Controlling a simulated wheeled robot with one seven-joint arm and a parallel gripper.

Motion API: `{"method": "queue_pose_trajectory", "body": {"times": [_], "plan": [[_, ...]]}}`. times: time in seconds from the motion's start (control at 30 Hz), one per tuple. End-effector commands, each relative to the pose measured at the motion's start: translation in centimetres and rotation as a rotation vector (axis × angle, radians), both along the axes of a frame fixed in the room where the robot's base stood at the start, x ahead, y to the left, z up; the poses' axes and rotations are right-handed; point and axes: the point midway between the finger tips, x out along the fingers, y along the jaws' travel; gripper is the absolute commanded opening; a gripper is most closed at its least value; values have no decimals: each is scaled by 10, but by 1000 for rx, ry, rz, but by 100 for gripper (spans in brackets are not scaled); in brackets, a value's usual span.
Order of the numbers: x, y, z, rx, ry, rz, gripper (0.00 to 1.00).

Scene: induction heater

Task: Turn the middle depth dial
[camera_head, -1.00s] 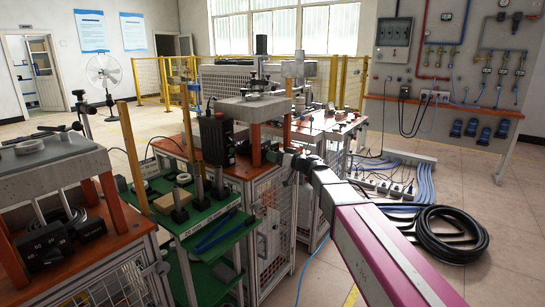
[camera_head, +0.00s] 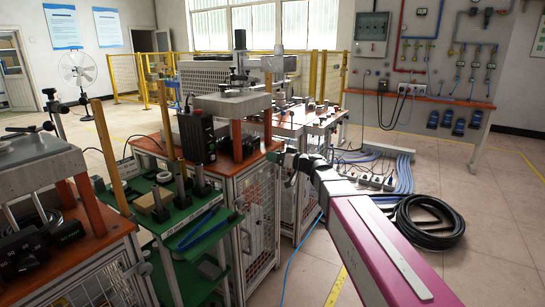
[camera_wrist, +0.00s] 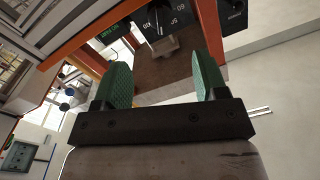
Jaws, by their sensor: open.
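In the wrist view, my gripper (camera_wrist: 160,72) is open and empty, with its two green fingers spread apart. Beyond the fingertips, a black dial panel (camera_wrist: 150,28) with pale markings shows upside down near the top edge. Another black dial (camera_wrist: 235,12) is cut off at the top right. Neither dial is between the fingers. In the head view, my gripper (camera_head: 283,159) is beside the right front of the middle bench. A dark box (camera_head: 236,143) sits under that bench's grey slab; its dial faces are too small to make out. I cannot tell which dial is the middle depth one.
Orange legs (camera_head: 237,142) hold up the grey slab (camera_head: 232,104) close to my gripper. A nearer bench (camera_head: 75,258) stands at left, with a green shelf (camera_head: 190,232) between. A black cable coil (camera_head: 425,225) lies on the floor at right. Open floor lies front right.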

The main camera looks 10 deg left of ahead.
Motion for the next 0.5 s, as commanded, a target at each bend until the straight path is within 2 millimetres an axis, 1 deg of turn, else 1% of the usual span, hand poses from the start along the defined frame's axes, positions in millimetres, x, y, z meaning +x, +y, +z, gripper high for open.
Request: {"method": "queue_pose_trajectory", "body": {"times": [0.33, 0.43, 0.5], "plan": [[4, 8, 2, -67, -127, 4, 66], [7, 16, 2, -70, -132, 5, 66], [11, 24, 2, -70, -131, 5, 66]]}}
